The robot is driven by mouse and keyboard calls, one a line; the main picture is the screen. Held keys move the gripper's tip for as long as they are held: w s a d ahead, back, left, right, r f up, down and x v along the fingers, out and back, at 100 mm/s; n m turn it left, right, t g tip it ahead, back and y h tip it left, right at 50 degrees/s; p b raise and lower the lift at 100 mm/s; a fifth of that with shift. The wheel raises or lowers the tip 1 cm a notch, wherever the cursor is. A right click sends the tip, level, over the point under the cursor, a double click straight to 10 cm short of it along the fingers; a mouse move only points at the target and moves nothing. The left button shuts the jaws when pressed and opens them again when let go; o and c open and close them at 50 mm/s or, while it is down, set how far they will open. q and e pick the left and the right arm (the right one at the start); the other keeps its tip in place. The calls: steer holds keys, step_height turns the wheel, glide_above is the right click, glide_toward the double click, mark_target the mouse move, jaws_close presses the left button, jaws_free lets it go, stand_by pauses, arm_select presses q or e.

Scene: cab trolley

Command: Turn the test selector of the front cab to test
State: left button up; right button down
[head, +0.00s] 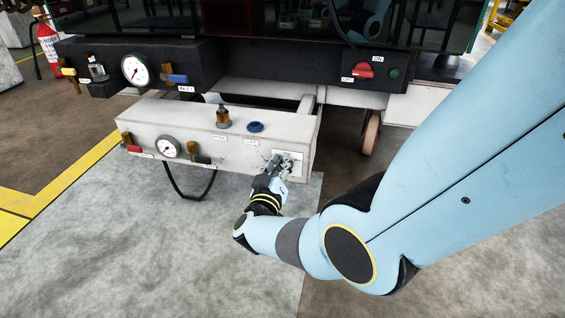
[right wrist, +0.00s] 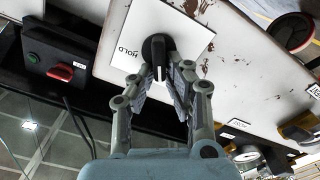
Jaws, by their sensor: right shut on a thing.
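The test selector (right wrist: 156,47) is a dark round knob with a raised bar on a white plate, seen in the right wrist view. The word HOLD is printed on the plate beside it. In the head view the plate (head: 290,156) is at the right end of the white trolley box's front face, with the knob mostly hidden by my gripper. My right gripper (head: 276,166) reaches it from the front. In the right wrist view its two fingers (right wrist: 163,76) stand on either side of the knob's bar, shut on it. My left gripper is not in view.
The white box (head: 205,148) carries a gauge (head: 168,147), brass levers and a blue cap (head: 255,127). Behind it, a dark panel has another gauge (head: 135,70), a red switch (head: 363,70) and a green button (head: 394,73). The floor in front is clear.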

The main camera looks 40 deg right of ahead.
steer(key=n, duration=0.3)
steer(key=shift+w+a+f+n, duration=0.15)
steer(key=shift+a+f+n, duration=0.05)
steer(key=shift+f+n, duration=0.1)
steer(key=shift+a+f+n, duration=0.1)
steer(key=shift+n, duration=0.7)
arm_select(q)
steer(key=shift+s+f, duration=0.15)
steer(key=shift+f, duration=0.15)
arm_select(e)
steer(key=shift+w+n, duration=0.1)
steer(key=shift+n, duration=0.3)
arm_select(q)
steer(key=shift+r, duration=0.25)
arm_select(e)
steer(key=shift+f, duration=0.1)
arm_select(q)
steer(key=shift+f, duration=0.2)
arm_select(e)
steer(key=c, duration=1.4)
jaws_free()
steer(key=shift+o, duration=0.2)
